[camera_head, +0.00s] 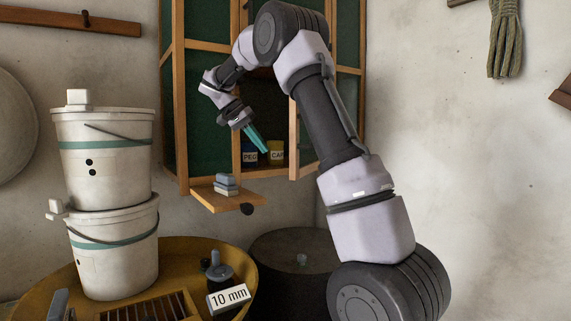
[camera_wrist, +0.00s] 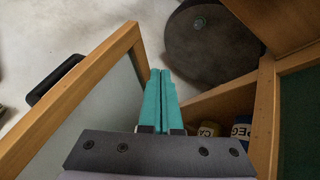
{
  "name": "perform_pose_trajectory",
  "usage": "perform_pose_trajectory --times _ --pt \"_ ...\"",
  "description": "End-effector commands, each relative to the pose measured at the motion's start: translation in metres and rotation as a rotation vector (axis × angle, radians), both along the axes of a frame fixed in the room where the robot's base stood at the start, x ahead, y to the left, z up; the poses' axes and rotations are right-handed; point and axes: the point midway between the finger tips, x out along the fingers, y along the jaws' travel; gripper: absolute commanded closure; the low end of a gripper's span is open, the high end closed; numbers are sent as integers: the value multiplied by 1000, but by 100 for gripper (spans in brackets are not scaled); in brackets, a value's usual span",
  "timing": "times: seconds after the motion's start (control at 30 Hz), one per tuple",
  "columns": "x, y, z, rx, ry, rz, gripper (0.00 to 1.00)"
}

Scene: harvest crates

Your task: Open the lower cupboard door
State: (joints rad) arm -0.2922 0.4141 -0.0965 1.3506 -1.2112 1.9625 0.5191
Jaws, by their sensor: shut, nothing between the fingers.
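The cupboard (camera_head: 182,110) is a wooden frame with dark green panels. Its lower door (camera_head: 294,140) stands open towards the right, and the opening shows jars inside. In the wrist view the door (camera_wrist: 70,107) is a wooden frame around a pale panel, with a black handle (camera_wrist: 54,79) on its outer side. My gripper (camera_head: 264,150) has teal fingers pressed together and empty, pointing down in front of the opening. In the wrist view the fingers (camera_wrist: 160,75) lie between the door's inner side and the cupboard; I cannot tell whether they touch the door.
Jars labelled PEG (camera_head: 249,154) and CAP (camera_head: 277,155) stand inside. A wooden ledge (camera_head: 210,201) with a black knob juts out below, holding small stacked blocks (camera_head: 227,185). Stacked white buckets (camera_head: 105,180) stand left on a yellow round top (camera_head: 185,246). A dark barrel (camera_head: 293,250) stands below.

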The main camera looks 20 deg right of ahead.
Motion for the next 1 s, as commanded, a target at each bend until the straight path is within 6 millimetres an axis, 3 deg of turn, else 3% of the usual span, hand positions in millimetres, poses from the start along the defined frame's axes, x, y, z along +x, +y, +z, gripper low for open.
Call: perform_pose_trajectory --times 0.33,0.6,1.0 --pt "-7 -46 -60 2 4 -2 100" --pt "-31 -68 -57 1 -1 1 100" --pt "-35 -70 -57 1 -1 2 100"
